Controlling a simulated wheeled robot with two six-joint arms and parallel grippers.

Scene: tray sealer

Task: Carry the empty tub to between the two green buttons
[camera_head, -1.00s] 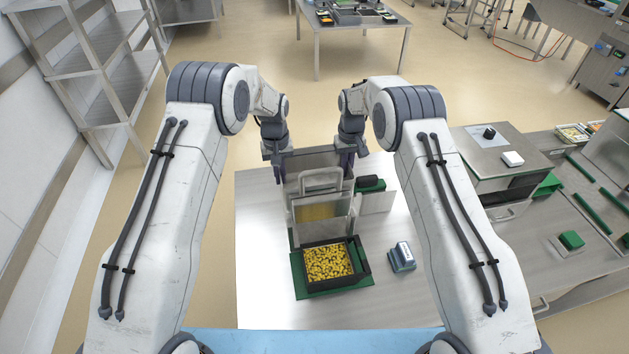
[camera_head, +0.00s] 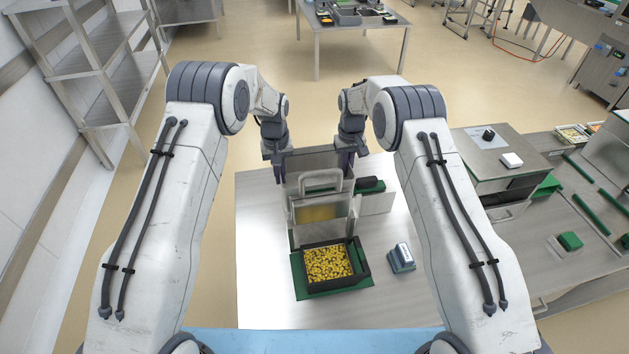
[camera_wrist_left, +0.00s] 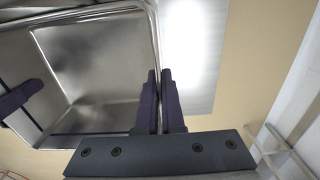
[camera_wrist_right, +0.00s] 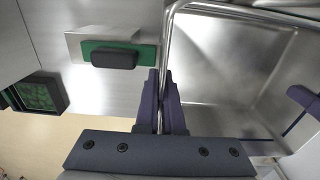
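The empty metal tub (camera_head: 318,161) is held between my two grippers at the back of the near table; its inside is bare in the left wrist view (camera_wrist_left: 95,70) and right wrist view (camera_wrist_right: 235,60). My left gripper (camera_head: 279,170) is shut on the tub's left rim; in its wrist view the fingers (camera_wrist_left: 159,75) close around the rim. My right gripper (camera_head: 357,168) is shut on the right rim, its fingers (camera_wrist_right: 160,75) on both sides of it. A green button (camera_head: 570,240) sits on the table at right. I cannot make out a second button with certainty.
A framed machine with a grey handle (camera_head: 320,180) stands close in front of the tub. A dark tray of yellow pieces (camera_head: 328,263) and a blue-grey block (camera_head: 402,257) are nearer. A black pad (camera_wrist_right: 115,58) on green lies beside the tub. Green bars (camera_head: 590,212) line the right table.

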